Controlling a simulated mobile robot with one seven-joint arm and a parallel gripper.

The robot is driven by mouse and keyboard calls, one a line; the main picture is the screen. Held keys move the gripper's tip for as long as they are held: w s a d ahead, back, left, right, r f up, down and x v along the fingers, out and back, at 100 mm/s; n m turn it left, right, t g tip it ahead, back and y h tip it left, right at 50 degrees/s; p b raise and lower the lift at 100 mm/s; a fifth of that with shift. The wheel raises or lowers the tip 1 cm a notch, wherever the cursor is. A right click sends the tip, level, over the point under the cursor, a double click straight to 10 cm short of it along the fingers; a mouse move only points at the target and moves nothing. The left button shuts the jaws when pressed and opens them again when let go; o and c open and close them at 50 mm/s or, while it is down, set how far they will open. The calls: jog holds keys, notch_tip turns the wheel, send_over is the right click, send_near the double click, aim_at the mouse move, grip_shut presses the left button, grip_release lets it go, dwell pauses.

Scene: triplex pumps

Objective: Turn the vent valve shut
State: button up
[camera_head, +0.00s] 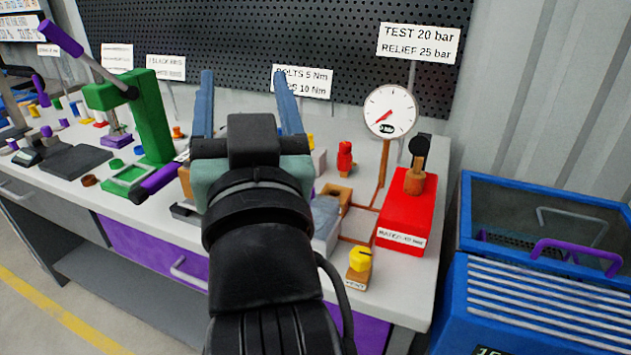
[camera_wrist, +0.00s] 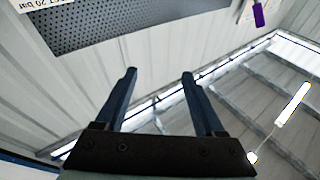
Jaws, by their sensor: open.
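The vent valve (camera_head: 359,264) stands near the front right of the bench, a small brass-coloured block with a yellow knob on top and a small label on its front. My gripper (camera_head: 246,90) is up above the middle of the bench, to the left of the valve and apart from it. Its two blue fingers are spread with nothing between them. In the wrist view the open fingers (camera_wrist: 158,75) point at the wall and ceiling, and the valve does not show there. The exact turn position of the knob is too small to tell.
A red pump box (camera_head: 405,220) and a pressure gauge (camera_head: 389,110) stand behind the valve. A red valve (camera_head: 345,158) is farther back. A green press (camera_head: 145,115) stands at left. A blue machine (camera_head: 540,270) is right of the bench (camera_head: 415,300).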

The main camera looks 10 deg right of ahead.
jog(key=w+d+f+m+g+y+p, duration=0.1)
jog(key=w+d+f+m+g+p, duration=0.2)
jog(key=p, duration=0.5)
jog(key=m+y+p, duration=0.2)
jog(key=m+p, duration=0.3)
jog(key=m, duration=2.5)
send_near(366, 264)
jog(key=shift+g, duration=0.4)
jog(key=w, duration=0.3)
jog(key=w+a, duration=0.1)
jog(key=w, duration=0.3)
jog(key=w+a, duration=0.1)
jog(key=w, duration=0.3)
jog(key=shift+w+r, duration=0.2)
jog(key=shift+w, duration=0.05)
grip_shut()
